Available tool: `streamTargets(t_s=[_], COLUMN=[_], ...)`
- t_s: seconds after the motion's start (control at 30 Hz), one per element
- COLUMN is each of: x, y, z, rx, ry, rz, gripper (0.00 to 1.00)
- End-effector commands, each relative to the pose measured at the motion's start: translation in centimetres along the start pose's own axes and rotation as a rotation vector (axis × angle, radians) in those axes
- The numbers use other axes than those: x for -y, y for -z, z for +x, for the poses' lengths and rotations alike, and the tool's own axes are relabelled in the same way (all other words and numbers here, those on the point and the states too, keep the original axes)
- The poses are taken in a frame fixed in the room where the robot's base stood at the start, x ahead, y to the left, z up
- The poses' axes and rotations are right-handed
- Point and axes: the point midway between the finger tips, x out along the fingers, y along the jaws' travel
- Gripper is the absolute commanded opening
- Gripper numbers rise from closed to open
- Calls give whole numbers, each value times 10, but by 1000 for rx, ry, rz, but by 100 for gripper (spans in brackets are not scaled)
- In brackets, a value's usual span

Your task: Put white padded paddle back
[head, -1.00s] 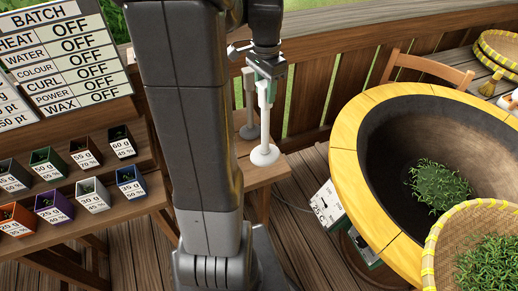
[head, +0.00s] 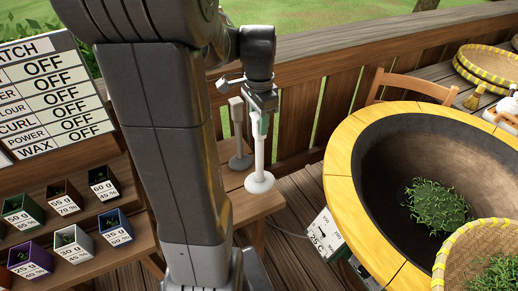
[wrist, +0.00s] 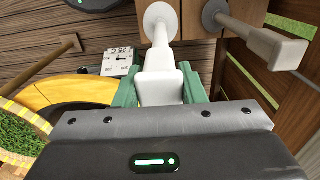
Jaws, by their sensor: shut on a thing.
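My gripper (head: 262,122) is shut on the white padded paddle (head: 259,158), holding it upright by its upper end with the round white pad at the bottom. In the wrist view the green fingers of my gripper (wrist: 160,92) clasp the block-like end of the white padded paddle (wrist: 160,60). The pad is over or at the front edge of the small wooden table (head: 250,207). I cannot tell whether it touches the wood. A similar grey paddle (head: 238,130) stands upright on its round base just behind and left; it also shows in the wrist view (wrist: 268,44).
A large pan with a yellow wooden rim (head: 341,180) stands to the right, with green leaves inside. A basket of leaves (head: 450,245) is at the lower right. A railing (head: 300,107) runs behind the table. Several small labelled boxes (head: 73,243) fill steps at left.

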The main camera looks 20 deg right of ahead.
Motion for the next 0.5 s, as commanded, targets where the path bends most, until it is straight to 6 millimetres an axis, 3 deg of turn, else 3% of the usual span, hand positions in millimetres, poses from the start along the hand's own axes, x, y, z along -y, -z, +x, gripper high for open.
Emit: streamTargets(t_s=[0.4, 0.5], x=[0, 0], y=[0, 0], z=[50, 53], rx=[1, -1], ry=[-2, 1], rz=[-1, -1], gripper=[0, 0])
